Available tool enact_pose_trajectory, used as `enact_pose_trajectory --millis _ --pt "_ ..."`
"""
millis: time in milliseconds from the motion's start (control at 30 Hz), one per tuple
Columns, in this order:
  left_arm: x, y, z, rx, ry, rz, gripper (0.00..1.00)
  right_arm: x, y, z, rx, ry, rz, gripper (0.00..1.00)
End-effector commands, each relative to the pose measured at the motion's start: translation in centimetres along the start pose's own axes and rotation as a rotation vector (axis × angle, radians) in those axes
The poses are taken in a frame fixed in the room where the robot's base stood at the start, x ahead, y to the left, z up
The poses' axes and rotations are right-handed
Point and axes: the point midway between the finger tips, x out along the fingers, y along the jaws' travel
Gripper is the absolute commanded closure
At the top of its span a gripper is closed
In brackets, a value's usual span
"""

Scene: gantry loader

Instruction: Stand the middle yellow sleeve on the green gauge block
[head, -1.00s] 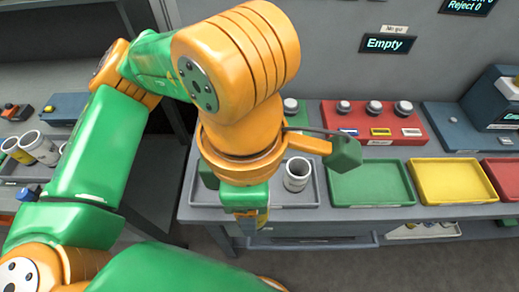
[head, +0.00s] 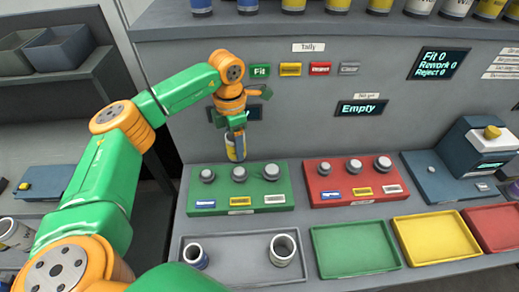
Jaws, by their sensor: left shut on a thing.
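My left gripper (head: 237,136) is shut on a white sleeve with a yellow band (head: 236,151) and holds it upright. The sleeve's lower end shows just above the middle peg of the green gauge block (head: 255,188); whether it is directly over the peg or behind it I cannot tell. The green block has three grey pegs, with blue, yellow and white labels in front. All three pegs look bare. My right gripper is not in view.
A grey tray (head: 240,274) in front holds a blue-banded sleeve (head: 195,257) and a pale sleeve (head: 283,250). A red gauge block (head: 340,180) stands to the right. Green (head: 355,248), yellow (head: 437,238) and red trays are empty. A panel wall rises behind.

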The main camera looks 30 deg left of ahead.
Motion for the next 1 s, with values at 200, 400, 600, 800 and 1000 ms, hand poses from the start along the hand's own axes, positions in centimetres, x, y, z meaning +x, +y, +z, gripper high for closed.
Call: enact_pose_trajectory --millis 200,400,600,800,1000 --pt "1.0 0.0 0.0 0.001 -0.001 -0.001 1.00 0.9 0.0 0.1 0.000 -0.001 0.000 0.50" --pt "2.6 -0.1 0.0 0.002 -0.001 -0.001 1.00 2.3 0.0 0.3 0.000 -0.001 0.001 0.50" --pt "4.3 -0.1 0.1 0.002 -0.002 -0.001 1.00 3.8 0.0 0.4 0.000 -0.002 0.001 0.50" --pt "5.9 -0.1 0.1 0.002 -0.003 -0.001 1.00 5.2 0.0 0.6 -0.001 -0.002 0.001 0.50" --pt "6.8 -0.1 0.1 0.002 -0.002 -0.002 1.00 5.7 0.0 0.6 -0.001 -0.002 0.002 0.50"
